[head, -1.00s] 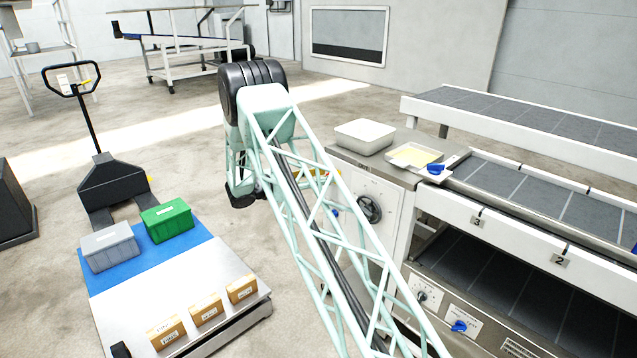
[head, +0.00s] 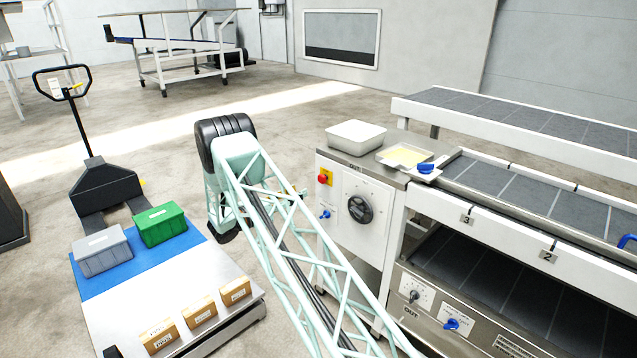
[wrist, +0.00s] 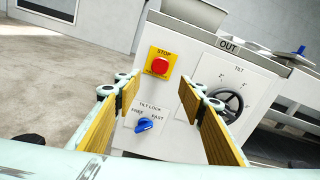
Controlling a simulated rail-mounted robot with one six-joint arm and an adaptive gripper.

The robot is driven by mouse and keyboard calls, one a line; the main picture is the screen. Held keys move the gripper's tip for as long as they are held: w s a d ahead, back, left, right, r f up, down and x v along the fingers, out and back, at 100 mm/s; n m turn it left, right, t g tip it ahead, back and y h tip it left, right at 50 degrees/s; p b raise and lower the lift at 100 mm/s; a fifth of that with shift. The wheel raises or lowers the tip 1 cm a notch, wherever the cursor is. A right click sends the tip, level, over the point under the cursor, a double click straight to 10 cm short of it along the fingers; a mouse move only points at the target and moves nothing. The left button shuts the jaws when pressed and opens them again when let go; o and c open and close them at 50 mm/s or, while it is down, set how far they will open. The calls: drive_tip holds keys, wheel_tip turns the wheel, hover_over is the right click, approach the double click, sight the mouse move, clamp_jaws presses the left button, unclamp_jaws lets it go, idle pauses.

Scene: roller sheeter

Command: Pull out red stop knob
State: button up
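The red stop knob (head: 323,180) sits on a yellow plate on the end panel of the machine. In the wrist view the red stop knob (wrist: 160,65) shows whole, with "STOP" printed above it. My gripper (wrist: 158,97) is open, with its two yellow-lined fingers apart and nothing between them. The fingertips appear a little below the knob in that view, and the knob is not gripped. I cannot tell the distance to the panel. In the head view my gripper is mostly hidden behind my arm.
Below the knob is a blue tilt lock switch (wrist: 145,125). Right of it is a black tilt handwheel (wrist: 229,103). A white tub (head: 356,135) stands on the machine top. A pallet truck with grey and green bins (head: 160,224) stands at left.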

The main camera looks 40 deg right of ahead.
sight(321, 180)
drive_tip(key=shift+w+d+b, duration=0.2)
drive_tip(key=shift+d+b, duration=0.2)
drive_tip(key=shift+d, duration=1.9)
drive_tip(key=shift+w+d+b, duration=0.25)
drive_tip(key=shift+d+b, duration=0.1)
drive_tip(key=shift+d, duration=1.9)
drive_tip(key=shift+w+d+b, duration=0.2)
drive_tip(key=shift+d+b, duration=0.2)
drive_tip(key=shift+d, duration=1.9)
drive_tip(key=c, duration=1.2)
drive_tip(key=shift+o, duration=0.2)
drive_tip(key=shift+s+a+f, duration=0.1)
drive_tip(key=shift+s+a, duration=0.05)
drive_tip(key=shift+a, duration=0.3)
drive_tip(key=o, duration=1.2)
drive_tip(key=shift+a, duration=0.15)
drive_tip(key=shift+c, duration=0.2)
